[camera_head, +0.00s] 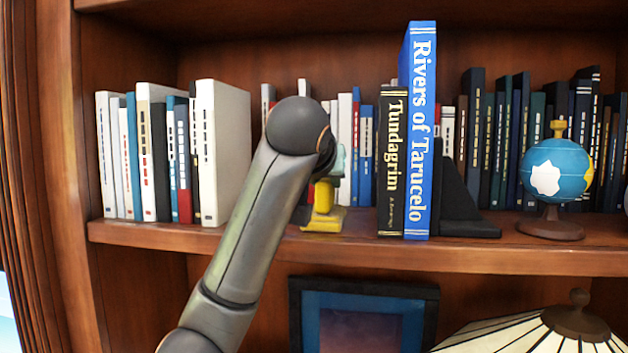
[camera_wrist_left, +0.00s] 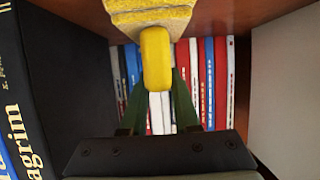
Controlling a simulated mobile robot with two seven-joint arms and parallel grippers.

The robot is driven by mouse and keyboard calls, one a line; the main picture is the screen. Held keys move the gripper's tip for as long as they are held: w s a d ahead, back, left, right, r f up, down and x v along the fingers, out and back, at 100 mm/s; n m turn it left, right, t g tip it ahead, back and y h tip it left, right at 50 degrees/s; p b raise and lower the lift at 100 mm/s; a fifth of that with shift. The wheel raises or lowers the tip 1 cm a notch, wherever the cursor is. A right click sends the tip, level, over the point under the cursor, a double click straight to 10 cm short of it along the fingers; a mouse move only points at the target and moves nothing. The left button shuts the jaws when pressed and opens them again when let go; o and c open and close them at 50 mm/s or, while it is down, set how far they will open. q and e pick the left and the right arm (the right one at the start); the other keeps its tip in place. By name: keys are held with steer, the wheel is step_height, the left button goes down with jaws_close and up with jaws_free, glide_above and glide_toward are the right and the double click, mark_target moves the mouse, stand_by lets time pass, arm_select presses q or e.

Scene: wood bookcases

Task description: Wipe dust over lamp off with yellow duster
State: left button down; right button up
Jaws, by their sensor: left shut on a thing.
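The yellow duster (camera_head: 324,198) stands on the middle shelf, left of the black "Tundagrim" book. Its wide base (camera_head: 327,218) appears to rest on the shelf board. In the left wrist view its yellow handle (camera_wrist_left: 156,58) lies between the fingers, with the fuzzy pale-yellow head (camera_wrist_left: 150,17) at the top. My left gripper (camera_wrist_left: 157,88) is shut on the handle. In the head view my left arm hides most of that gripper. The lamp's cream panelled shade (camera_head: 500,332), with a dark finial, shows at the lower right; its lower part is out of frame. Dust on it cannot be made out. My right gripper is not in view.
The black "Tundagrim" book (camera_head: 391,165) and tall blue book (camera_head: 418,130) stand close right of the duster. White books (camera_head: 224,150) stand left. A globe (camera_head: 556,175) is farther right. A dark-framed picture (camera_head: 364,299) is below the shelf's front edge (camera_head: 480,258).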

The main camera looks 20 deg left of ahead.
arm_select(q)
steer(key=shift+w+d, duration=0.25)
steer(key=shift+d, duration=0.65)
steer(key=shift+w+d+f, duration=0.1)
steer(key=shift+w+d, duration=0.05)
steer(key=shift+d, duration=0.6)
steer(key=shift+w+d, duration=0.15)
steer(key=shift+d, duration=0.6)
steer(key=shift+s+a, duration=0.1)
steer(key=shift+a, duration=0.45)
steer(key=shift+s+a+b, duration=0.25)
steer(key=shift+s+a, duration=0.05)
steer(key=shift+a, duration=0.9)
steer(key=shift+s+a+b, duration=0.25)
steer(key=shift+a, duration=0.9)
steer(key=shift+s+a+b, duration=0.25)
steer(key=shift+s+a, duration=0.05)
steer(key=shift+a, duration=0.9)
steer(key=shift+s+a, duration=0.2)
steer(key=shift+a, duration=0.65)
steer(key=shift+s+a, duration=0.2)
steer(key=shift+a, duration=0.6)
steer(key=shift+s+a, duration=0.2)
steer(key=shift+a, duration=0.65)
steer(key=shift+s+a, duration=0.2)
steer(key=shift+a, duration=0.65)
steer(key=shift+s+a, duration=0.2)
steer(key=shift+a, duration=0.6)
steer(key=shift+r, duration=0.2)
